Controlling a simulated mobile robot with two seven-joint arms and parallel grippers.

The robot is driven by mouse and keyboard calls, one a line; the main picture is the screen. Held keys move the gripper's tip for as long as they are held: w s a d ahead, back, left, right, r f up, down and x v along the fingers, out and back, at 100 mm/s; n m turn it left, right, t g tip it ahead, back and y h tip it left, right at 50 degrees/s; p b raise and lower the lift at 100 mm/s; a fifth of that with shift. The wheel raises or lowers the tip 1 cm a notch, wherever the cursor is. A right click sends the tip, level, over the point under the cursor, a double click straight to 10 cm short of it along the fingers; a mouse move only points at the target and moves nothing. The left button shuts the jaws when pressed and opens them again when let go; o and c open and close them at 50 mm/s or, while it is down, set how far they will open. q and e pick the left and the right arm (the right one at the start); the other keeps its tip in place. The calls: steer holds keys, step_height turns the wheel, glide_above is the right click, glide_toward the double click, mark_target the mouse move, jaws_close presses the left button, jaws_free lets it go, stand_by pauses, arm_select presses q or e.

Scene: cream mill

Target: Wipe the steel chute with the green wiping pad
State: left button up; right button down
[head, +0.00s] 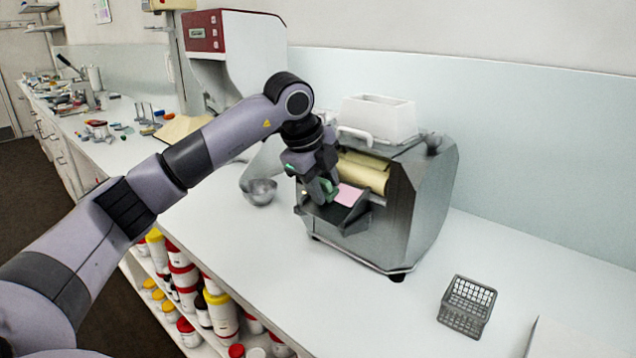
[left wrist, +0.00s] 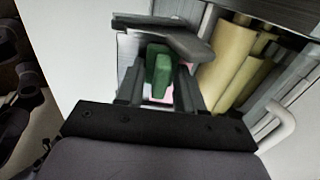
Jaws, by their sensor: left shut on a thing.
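My left gripper (head: 325,190) is shut on the green wiping pad (head: 329,186). In the left wrist view the pad (left wrist: 158,70) sits between the two fingers. The gripper is low over the steel chute (head: 338,216) at the front of the mill (head: 425,195). A pink patch (head: 349,195) shows on the chute beside the pad, to its right. The gripper hides part of the chute, and I cannot tell whether the pad touches the steel. My right gripper is in neither view.
Yellowish rollers (head: 364,172) lie just behind the chute, under a white hopper (head: 378,118). A dark wire basket (head: 467,305) is at the right front. The counter between mill and basket is clear.

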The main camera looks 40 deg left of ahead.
arm_select(q)
steer(key=shift+w+r+p, duration=0.4)
steer(key=shift+w+p, duration=0.2)
steer(key=shift+w, duration=0.15)
steer(key=shift+w+d, duration=0.1)
steer(key=shift+w, duration=0.15)
steer(key=shift+s+f+b, duration=0.4)
steer(key=shift+f+b, duration=0.1)
steer(key=shift+f, duration=0.1)
steer(key=shift+s+f+b, duration=0.15)
steer(key=shift+s+b, duration=0.25)
steer(key=shift+s, duration=0.35)
steer(key=shift+s+a+f+b, duration=0.2)
steer(key=shift+s+f+b, duration=0.15)
steer(key=shift+s+b, duration=0.2)
steer(key=shift+s+f+b, duration=0.1)
steer(key=shift+s+b, duration=0.25)
steer(key=shift+s, duration=0.2)
